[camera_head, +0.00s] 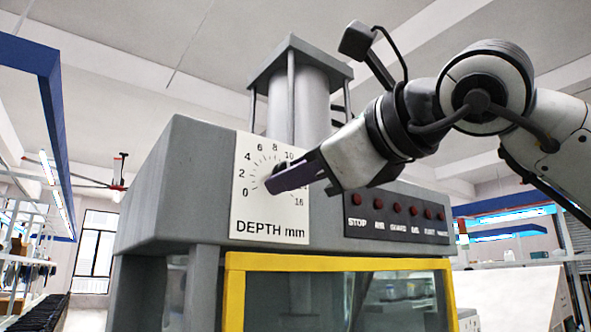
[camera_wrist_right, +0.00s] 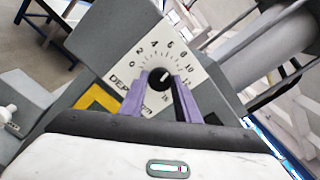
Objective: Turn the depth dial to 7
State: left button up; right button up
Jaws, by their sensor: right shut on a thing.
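The depth dial is a white plate (camera_head: 245,205) on the front of a grey machine, with a scale from 0 to 16 and the words "DEPTH mm". The plate also shows tilted in the right wrist view (camera_wrist_right: 130,76). My right gripper (camera_head: 280,179) reaches in from the right and covers the dial's middle in the head view. In the right wrist view its purple fingers (camera_wrist_right: 161,86) are shut on the black knob (camera_wrist_right: 158,78), one on each side. A small white mark on the knob points up and right, roughly between 6 and 8. My left gripper is not in view.
A dark panel (camera_head: 397,233) with a row of red buttons, one marked STOP, lies right of the dial, below my right arm. A yellow-framed window (camera_head: 340,262) is below. A column with a top plate (camera_head: 300,62) rises above the machine.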

jog(key=shift+n, duration=0.5)
jog(key=o, duration=1)
jog(key=shift+d, duration=0.1)
jog(key=b+v, duration=0.2)
jog(key=v, duration=0.8)
jog(key=shift+s, duration=0.15)
